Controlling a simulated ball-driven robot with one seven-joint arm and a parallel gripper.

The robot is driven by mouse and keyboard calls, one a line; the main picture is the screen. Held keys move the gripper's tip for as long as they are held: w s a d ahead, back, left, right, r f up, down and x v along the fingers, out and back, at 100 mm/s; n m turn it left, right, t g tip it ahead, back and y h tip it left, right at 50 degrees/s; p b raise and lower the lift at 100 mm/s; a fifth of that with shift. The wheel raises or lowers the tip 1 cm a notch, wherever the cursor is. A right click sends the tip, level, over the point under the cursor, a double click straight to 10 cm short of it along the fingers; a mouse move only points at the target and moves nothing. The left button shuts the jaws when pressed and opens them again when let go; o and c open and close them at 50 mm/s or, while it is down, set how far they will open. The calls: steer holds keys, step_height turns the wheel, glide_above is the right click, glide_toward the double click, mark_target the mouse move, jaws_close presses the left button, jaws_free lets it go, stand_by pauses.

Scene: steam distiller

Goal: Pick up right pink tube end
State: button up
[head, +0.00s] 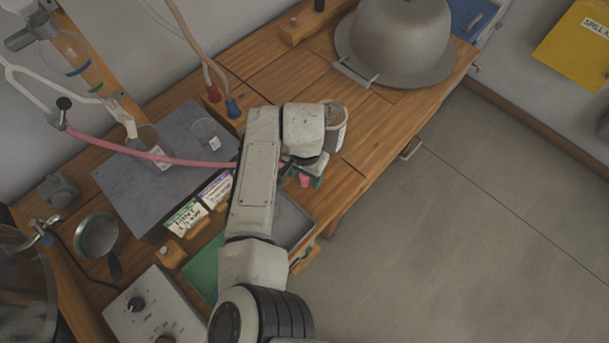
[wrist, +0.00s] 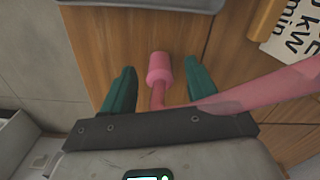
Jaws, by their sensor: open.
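The pink tube (head: 150,155) runs from the glassware at the left across the grey slab and passes behind my arm in the head view. Its right end (wrist: 160,68) is a thicker pink cuff, seen over the wooden bench top in the wrist view. A bit of this pink end (head: 304,181) shows below my wrist in the head view. My gripper (wrist: 159,72) is open, its two green fingers on either side of the cuff with a gap on each side. The gripper (head: 308,172) is mostly hidden by my arm in the head view.
A grey tray (head: 292,222) lies just in front of the gripper, partly under my arm. Label cards (head: 186,217) stand by the slab. A large metal dome (head: 400,40) sits at the back right. The bench edge drops to floor at right.

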steer(key=shift+f, duration=0.45)
jaws_close()
steer(key=shift+r, duration=0.1)
